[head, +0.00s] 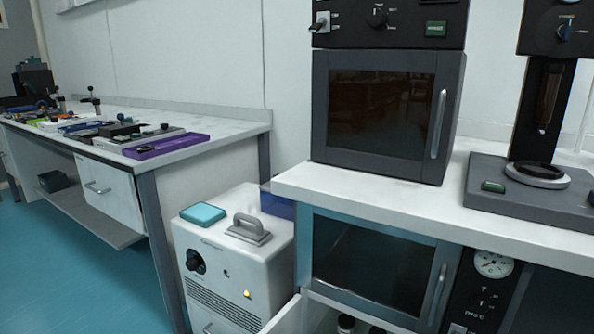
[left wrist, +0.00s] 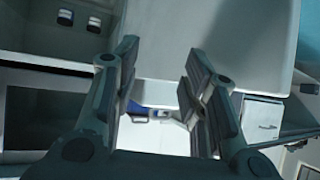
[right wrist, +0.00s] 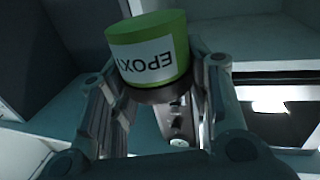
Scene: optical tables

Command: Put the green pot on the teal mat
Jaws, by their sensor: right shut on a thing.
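The green pot (right wrist: 150,50), with a white label reading "EPOXY", is held between the fingers of my right gripper (right wrist: 160,95) in the right wrist view. Its lower part is dark. The right gripper and the pot do not show in the head view. The teal mat (head: 203,214) lies on the left part of the top of a white cabinet unit, with nothing on it. My left gripper (left wrist: 160,90) is open and empty in the left wrist view, with its fingers apart.
A grey handle (head: 249,229) stands beside the mat on the white unit (head: 235,265). A white bench (head: 345,197) with an oven (head: 380,115) is to the right. A cluttered optical table (head: 225,135) is at the left, with open blue floor (head: 90,290) in front.

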